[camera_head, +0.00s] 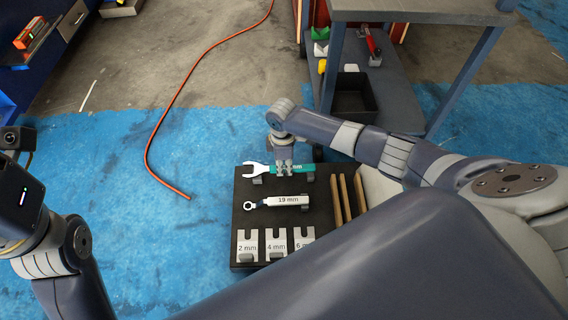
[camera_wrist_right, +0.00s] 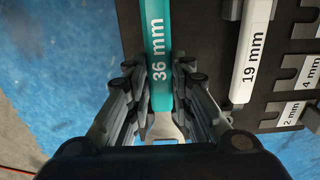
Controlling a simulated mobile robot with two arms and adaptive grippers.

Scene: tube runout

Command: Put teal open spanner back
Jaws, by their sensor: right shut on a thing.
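The teal open spanner (camera_head: 253,169), marked 36 mm, lies across the far edge of a black tool board (camera_head: 322,220), its silver open jaw to the left. Grey holder blocks (camera_head: 257,181) show just below it. I cannot tell whether it rests in them or is slightly above. My right gripper (camera_head: 284,170) is shut on the spanner from above. In the right wrist view the teal handle (camera_wrist_right: 159,50) passes between the fingers (camera_wrist_right: 160,98), with the silver jaw toward the palm. My left arm shows at the left edge, its fingertips out of view.
A 19 mm ring spanner (camera_head: 288,201) lies just below on the board, with 2, 4 and 6 mm gauge plates (camera_head: 276,243) nearer. Wooden slats (camera_head: 338,203) stand at its right. A shelved table (camera_head: 400,12) stands behind; a red hose (camera_head: 178,92) crosses the floor.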

